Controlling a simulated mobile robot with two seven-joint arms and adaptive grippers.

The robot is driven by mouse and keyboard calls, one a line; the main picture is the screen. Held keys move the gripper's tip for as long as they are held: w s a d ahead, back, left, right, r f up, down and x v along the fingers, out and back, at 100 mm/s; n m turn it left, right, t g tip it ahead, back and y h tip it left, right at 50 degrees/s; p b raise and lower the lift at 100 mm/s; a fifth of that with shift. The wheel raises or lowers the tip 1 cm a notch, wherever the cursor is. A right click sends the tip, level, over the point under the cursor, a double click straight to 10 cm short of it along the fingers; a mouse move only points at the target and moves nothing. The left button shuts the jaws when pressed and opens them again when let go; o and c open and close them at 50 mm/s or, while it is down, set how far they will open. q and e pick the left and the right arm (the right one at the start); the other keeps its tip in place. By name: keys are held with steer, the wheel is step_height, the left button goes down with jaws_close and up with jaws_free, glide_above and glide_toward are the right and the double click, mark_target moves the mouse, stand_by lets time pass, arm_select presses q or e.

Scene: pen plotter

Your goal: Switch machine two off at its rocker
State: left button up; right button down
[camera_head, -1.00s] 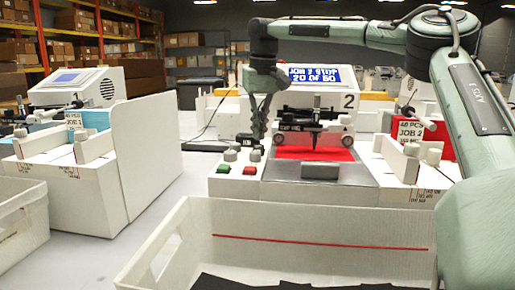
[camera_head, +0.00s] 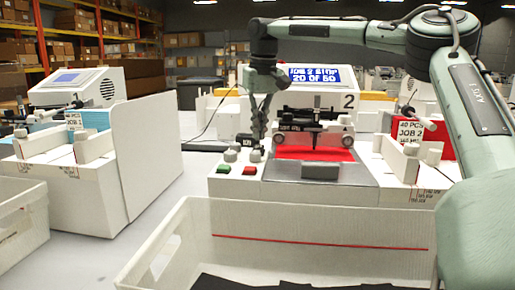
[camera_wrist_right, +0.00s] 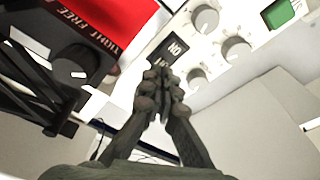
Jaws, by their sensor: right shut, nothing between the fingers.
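Machine two (camera_head: 349,101) stands right of centre, marked 2. Its lit screen (camera_head: 315,77) appears to read "JOB 2 STOP, 20 OF 50". The black rocker (camera_wrist_right: 170,50), marked ON, shows beside the knobs in the right wrist view. My right gripper (camera_head: 258,140) hangs at the left front of machine two. Its fingers (camera_wrist_right: 164,82) are together and empty, with the tips right at the rocker's lower edge. I cannot tell whether they touch it. My left gripper is out of view.
A green button (camera_head: 223,169) and a red button (camera_head: 250,170) sit near the fingers, with grey knobs (camera_wrist_right: 206,19) close by. The dark carriage (camera_head: 313,127) stands over red sheet (camera_head: 312,153). A white bin (camera_head: 300,222) stands in front. Machine one (camera_head: 85,85) is left.

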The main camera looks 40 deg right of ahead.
mark_target(259, 146)
steer(key=shift+f, duration=0.2)
steer(key=shift+f, duration=0.25)
steer(key=shift+f, duration=0.3)
stand_by(0.3)
steer(key=shift+f, duration=0.35)
steer(key=shift+r, duration=3.55)
steer(key=shift+f, duration=0.1)
